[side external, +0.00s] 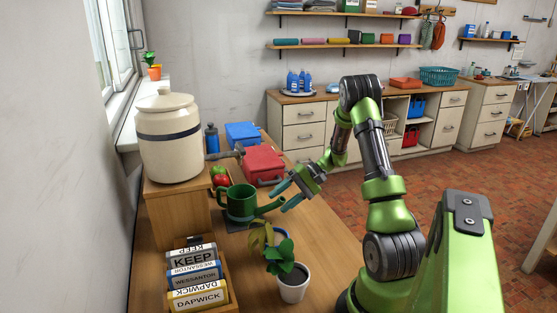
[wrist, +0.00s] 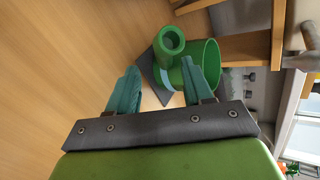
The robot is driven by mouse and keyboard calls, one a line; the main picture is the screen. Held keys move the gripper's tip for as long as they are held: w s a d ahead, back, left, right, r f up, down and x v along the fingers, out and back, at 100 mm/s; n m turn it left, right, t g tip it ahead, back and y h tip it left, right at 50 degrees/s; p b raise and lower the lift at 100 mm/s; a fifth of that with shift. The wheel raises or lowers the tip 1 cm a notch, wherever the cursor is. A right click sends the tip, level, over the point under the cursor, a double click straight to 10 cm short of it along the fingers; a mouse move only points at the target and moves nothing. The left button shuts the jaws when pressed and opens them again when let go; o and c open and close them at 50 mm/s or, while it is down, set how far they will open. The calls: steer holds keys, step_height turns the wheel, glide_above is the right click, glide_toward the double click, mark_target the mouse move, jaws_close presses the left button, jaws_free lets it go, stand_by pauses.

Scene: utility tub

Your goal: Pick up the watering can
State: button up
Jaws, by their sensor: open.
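The green watering can (side external: 241,204) stands upright on a dark mat (side external: 233,225) on the wooden table, its spout pointing right towards my gripper (side external: 279,194). My gripper is open and empty, with its teal fingers close to the spout end. In the wrist view, the watering can (wrist: 203,66) is ahead of my open gripper (wrist: 160,66). Its round spout end shows beyond the gap, nearer the right finger, which covers part of the can. I cannot tell whether the fingers touch it.
A white-potted plant (side external: 292,284) stands in front of the can. A large crock (side external: 169,148) stands on a wooden stand at left. The table's right side is clear.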

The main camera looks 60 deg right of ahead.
mark_target(272, 205)
steer(key=x, duration=0.4)
steer(key=shift+w+a+r, duration=0.1)
steer(key=shift+r, duration=0.1)
jaws_close()
